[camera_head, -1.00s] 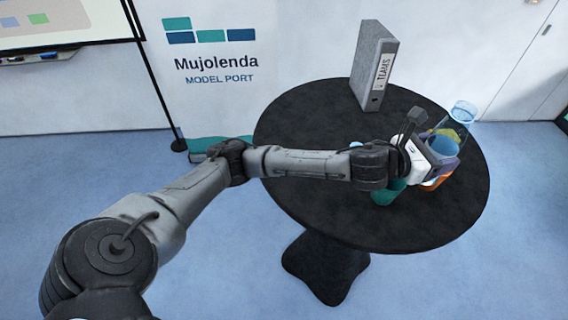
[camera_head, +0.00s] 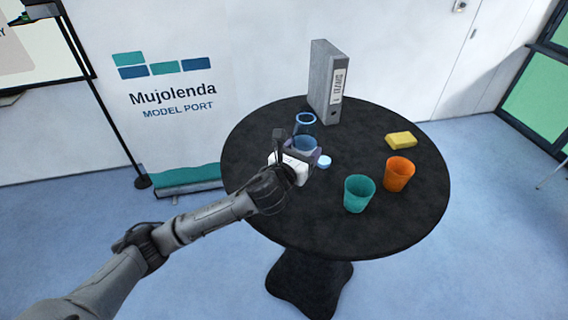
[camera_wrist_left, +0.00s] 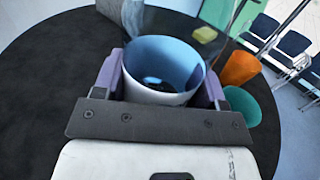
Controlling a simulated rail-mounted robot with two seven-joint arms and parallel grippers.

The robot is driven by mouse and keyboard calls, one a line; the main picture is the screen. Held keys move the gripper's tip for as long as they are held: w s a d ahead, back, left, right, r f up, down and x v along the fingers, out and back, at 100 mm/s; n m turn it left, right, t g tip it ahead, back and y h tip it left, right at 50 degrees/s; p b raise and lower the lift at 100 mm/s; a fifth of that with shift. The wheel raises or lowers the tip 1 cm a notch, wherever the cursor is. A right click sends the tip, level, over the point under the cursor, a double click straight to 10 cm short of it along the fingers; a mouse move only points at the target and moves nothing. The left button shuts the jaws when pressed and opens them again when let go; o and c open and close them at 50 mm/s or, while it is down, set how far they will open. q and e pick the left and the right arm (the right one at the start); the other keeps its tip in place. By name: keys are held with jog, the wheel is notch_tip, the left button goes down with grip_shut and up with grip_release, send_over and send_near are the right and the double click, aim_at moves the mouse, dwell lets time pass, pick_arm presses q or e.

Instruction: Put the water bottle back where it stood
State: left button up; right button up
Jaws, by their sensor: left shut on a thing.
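The water bottle is a clear blue vessel (camera_head: 304,131), about upright over the back-left part of the round table. My left gripper (camera_head: 304,156) is shut on its lower part. In the left wrist view the bottle (camera_wrist_left: 160,68) sits between the purple finger pads of the left gripper (camera_wrist_left: 160,88), and I look into its blue inside. I cannot tell whether its base touches the table. My right gripper is in neither view.
The black table (camera_head: 400,225) also holds a teal cup (camera_head: 359,195), an orange cup (camera_head: 399,175), a yellow block (camera_head: 401,140) and a grey binder (camera_head: 325,85) behind the bottle. A small light-blue disc (camera_head: 323,162) lies right of the gripper. The table's front left is clear.

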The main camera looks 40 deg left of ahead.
pick_arm(q)
jog(key=shift+a+f, duration=1.05)
jog(key=shift+f, duration=0.25)
jog(key=shift+a+f, duration=1)
jog(key=shift+f, duration=0.25)
jog(key=shift+a+f, duration=1.05)
jog(key=shift+f, duration=0.25)
jog(key=shift+f, duration=0.2)
jog(key=o, duration=1.1)
jog(key=shift+c, duration=0.2)
jog(key=shift+r, duration=0.1)
jog(key=shift+r, duration=0.15)
jog(key=s, duration=0.4)
jog(key=s+d, duration=0.1)
jog(key=s, duration=0.3)
jog(key=s+b, duration=0.1)
jog(key=s, duration=0.2)
jog(key=shift+s+d, duration=0.3)
jog(key=shift+s, duration=0.1)
